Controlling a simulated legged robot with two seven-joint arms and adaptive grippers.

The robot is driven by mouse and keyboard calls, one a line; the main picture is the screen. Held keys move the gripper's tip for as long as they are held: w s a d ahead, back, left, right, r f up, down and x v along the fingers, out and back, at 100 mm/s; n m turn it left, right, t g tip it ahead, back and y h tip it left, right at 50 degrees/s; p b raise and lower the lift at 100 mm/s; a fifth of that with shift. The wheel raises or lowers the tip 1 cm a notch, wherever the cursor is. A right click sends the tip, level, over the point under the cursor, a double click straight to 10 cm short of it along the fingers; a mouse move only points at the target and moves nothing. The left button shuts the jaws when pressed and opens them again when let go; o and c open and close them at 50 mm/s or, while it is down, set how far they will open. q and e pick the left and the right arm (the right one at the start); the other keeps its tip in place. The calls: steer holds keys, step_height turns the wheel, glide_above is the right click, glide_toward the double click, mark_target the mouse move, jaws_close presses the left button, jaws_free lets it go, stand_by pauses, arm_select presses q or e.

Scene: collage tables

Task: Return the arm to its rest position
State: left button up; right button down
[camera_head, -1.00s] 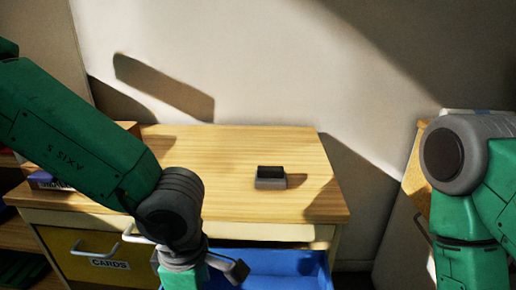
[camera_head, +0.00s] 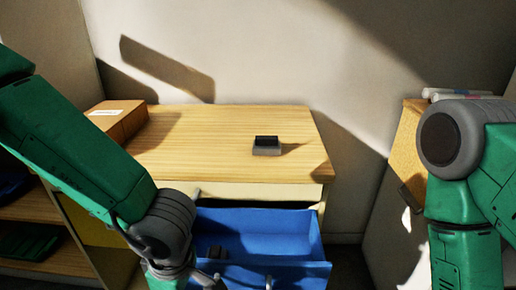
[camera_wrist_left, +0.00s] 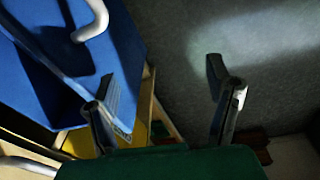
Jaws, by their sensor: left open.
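My left arm (camera_head: 75,140) comes in from the left and reaches down in front of the wooden cabinet. Its gripper is mostly below the lower edge of the head view. In the left wrist view the left gripper (camera_wrist_left: 165,108) has its two fingers wide apart with nothing between them. It hangs beside the front of the open blue drawer (camera_wrist_left: 55,70), over grey floor. My right arm (camera_head: 465,190) hangs bent at the right edge of the head view, and its gripper is out of view.
A small grey-black block (camera_head: 267,146) sits on the wooden tabletop (camera_head: 215,140). A brown box (camera_head: 118,117) is at the back left. Shelves (camera_head: 45,225) stand left.

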arm_select(q)
steer(key=s+a+f+m+t+y, duration=0.1)
steer(key=a+f+m, duration=0.3)
steer(key=a+f, duration=0.25)
steer(key=s+a+f+m+h, duration=0.1)
steer(key=s+a+f+m, duration=0.2)
steer(key=s+m, duration=0.3)
steer(key=s+a+f+m+g+h+p, duration=0.1)
steer(key=s+a+f+m, duration=0.3)
steer(key=s+f+m, duration=0.2)
steer(key=s, duration=0.2)
steer(key=shift+s+a+f, duration=0.15)
steer(key=shift+s+f, duration=0.1)
steer(key=shift+s, duration=0.1)
